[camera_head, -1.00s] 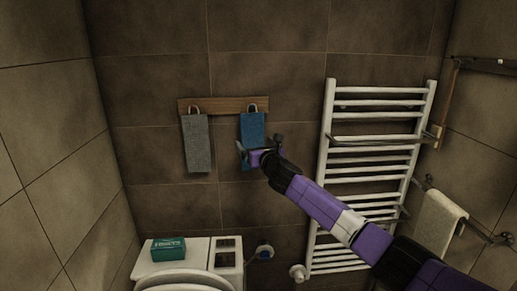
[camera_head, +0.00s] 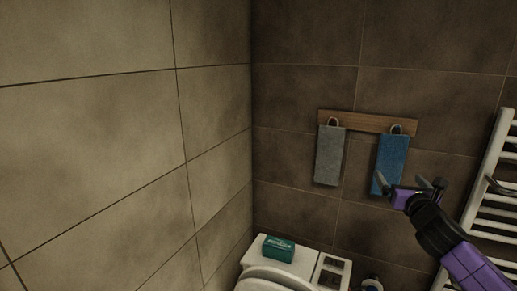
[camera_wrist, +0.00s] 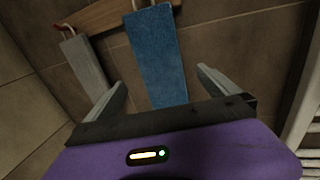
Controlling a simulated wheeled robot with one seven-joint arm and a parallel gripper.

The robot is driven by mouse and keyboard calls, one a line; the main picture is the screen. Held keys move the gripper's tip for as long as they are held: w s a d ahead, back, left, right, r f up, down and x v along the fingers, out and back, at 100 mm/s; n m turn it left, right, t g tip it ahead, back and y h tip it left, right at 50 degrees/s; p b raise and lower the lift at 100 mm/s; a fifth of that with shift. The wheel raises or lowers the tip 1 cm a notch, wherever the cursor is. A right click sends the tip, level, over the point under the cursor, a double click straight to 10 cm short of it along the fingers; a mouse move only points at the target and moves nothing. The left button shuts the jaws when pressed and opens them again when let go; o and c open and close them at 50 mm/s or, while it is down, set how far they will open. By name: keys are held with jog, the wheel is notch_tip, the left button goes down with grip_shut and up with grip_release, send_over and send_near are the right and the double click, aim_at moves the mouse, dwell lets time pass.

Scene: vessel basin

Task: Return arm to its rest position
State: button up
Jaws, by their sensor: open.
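My gripper (camera_head: 410,184) is open and empty, in front of the lower part of a blue towel (camera_head: 391,160) in the head view. In the wrist view its two fingers (camera_wrist: 162,88) stand wide apart, with the blue towel (camera_wrist: 155,55) showing beyond and between them. The towel hangs from a wooden wall rail (camera_head: 368,122). My arm stretches in from the lower right of the head view. The gap between the fingers and the towel is hard to judge.
A grey towel (camera_head: 329,156) hangs on the same rail at left. Below stand a toilet (camera_head: 262,273) and a green box (camera_head: 278,248) on its top. A white towel radiator (camera_head: 490,180) is at right. A bare tiled wall (camera_head: 90,150) fills the left.

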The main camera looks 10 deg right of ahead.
jog(key=s+a+r+m+t+y, duration=0.2)
jog(key=a+r+m+t+y, duration=0.3)
jog(key=a+m, duration=0.55)
jog(key=s+a+f+m+h, duration=0.1)
jog(key=s+a+m, duration=0.8)
jog(key=a+m, duration=0.2)
jog(key=s+a+f+m+g, duration=0.2)
jog(key=s+f, duration=0.5)
jog(key=s, duration=0.8)
jog(key=s+a+f+m+g+y, duration=0.1)
jog(key=s+a+f+m, duration=0.3)
jog(key=s, duration=1.1)
jog(key=s+a+f+m+g, duration=0.3)
jog(key=s+f, duration=0.7)
jog(key=s, duration=0.6)
jog(key=shift+a+f+m+g+y, duration=0.3)
jog(key=shift+f+m+g+y, duration=0.1)
jog(key=shift+m+g, duration=0.25)
